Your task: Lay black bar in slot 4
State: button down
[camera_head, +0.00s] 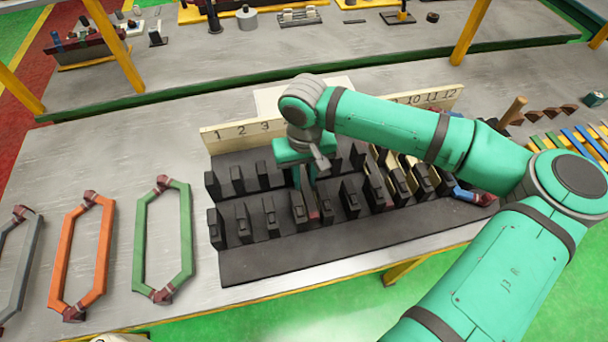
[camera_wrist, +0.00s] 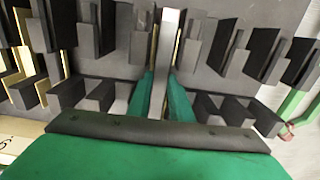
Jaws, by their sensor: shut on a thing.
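The dark slotted stator block (camera_head: 260,268) lies on the table, with two rows of black upright posts and a cream number board (camera_head: 222,136) behind it. Numbers 1 to 3 and 10 to 12 show clearly; my arm hides number 4. My gripper (camera_head: 308,185) points down among the posts, just right of number 3. In the wrist view, its green fingers (camera_wrist: 162,98) are shut on a long narrow bar (camera_wrist: 168,48), which looks pale grey on its lit face. The bar runs between posts on both sides. I cannot tell whether it touches the slot floor.
Green (camera_head: 185,235), orange (camera_head: 102,245) and grey coils lie on the bare table to the left. Several slots at the right hold tan pieces (camera_head: 376,188). Coloured strips (camera_head: 570,145) and a wooden peg (camera_head: 513,110) are farther right.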

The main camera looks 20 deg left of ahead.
jog(key=shift+f, duration=1.35)
dwell(0.6)
jog(key=c, duration=1.5)
grip_release()
jog(key=shift+w, duration=0.1)
jog(key=shift+d, duration=0.15)
jog(key=shift+a, duration=0.2)
jog(key=shift+d+r, duration=0.1)
jog(key=shift+r, duration=0.7)
